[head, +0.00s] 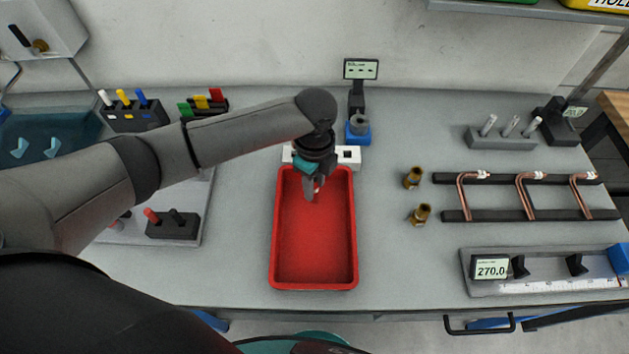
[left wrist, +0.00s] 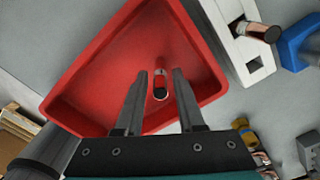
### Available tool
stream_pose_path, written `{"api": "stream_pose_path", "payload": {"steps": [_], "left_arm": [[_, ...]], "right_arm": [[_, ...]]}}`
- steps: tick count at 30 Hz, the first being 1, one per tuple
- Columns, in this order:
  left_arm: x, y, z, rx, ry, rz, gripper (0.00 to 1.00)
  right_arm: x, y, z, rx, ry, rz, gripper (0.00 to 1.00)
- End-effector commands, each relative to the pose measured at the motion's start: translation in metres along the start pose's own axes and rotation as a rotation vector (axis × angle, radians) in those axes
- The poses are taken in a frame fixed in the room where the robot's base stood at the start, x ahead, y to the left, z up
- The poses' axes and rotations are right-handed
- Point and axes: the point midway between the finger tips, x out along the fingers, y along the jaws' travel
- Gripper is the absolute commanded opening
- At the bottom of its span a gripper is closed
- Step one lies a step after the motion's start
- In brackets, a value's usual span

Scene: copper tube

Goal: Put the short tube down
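The short copper tube (left wrist: 160,78) shows in the left wrist view between my left fingers, with a visible gap on each side. It is over or in the red tray (left wrist: 85,88); I cannot tell whether it touches the tray floor. My left gripper (left wrist: 160,73) is open around the tube. In the head view my left gripper (head: 312,192) is at the far end of the red tray (head: 314,284), and only a small bit of the tube (head: 318,186) shows beside its fingers. My right gripper is not in view.
A white slotted block (head: 347,155) stands just behind the tray, with a blue-based stand (head: 358,137) behind it. Two brass fittings (head: 412,178) stand to the right, before a rack (head: 530,215) of bent copper tubes. A measuring rail (head: 545,285) lies front right.

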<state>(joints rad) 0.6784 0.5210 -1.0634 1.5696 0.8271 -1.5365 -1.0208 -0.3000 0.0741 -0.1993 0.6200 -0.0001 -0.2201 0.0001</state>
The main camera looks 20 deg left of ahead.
Motion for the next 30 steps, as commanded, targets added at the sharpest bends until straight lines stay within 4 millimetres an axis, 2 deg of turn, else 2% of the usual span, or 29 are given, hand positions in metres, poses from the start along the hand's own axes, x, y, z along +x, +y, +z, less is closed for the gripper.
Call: {"api": "stream_pose_path", "payload": {"steps": [3,10,13,17,24,30], "left_arm": [[0.0,0.0,0.0,0.0,0.0,0.0,0.49],[-0.001,0.0,0.0,0.0,0.0,0.0,0.49],[-0.009,-0.001,0.0,0.0,0.001,-0.002,0.49],[-0.031,-0.002,0.001,0.0,0.0,-0.005,0.49],[-0.084,-0.002,0.001,0.0,0.0,-0.005,0.49],[-0.114,-0.001,0.0,0.0,0.001,-0.002,0.49]], "right_arm": [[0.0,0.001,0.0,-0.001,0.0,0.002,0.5],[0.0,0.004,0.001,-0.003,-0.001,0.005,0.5],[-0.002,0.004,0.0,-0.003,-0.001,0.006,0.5],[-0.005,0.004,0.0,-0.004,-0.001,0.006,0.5],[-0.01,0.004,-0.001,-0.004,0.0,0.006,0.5],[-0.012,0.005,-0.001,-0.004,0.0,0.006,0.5]]}}
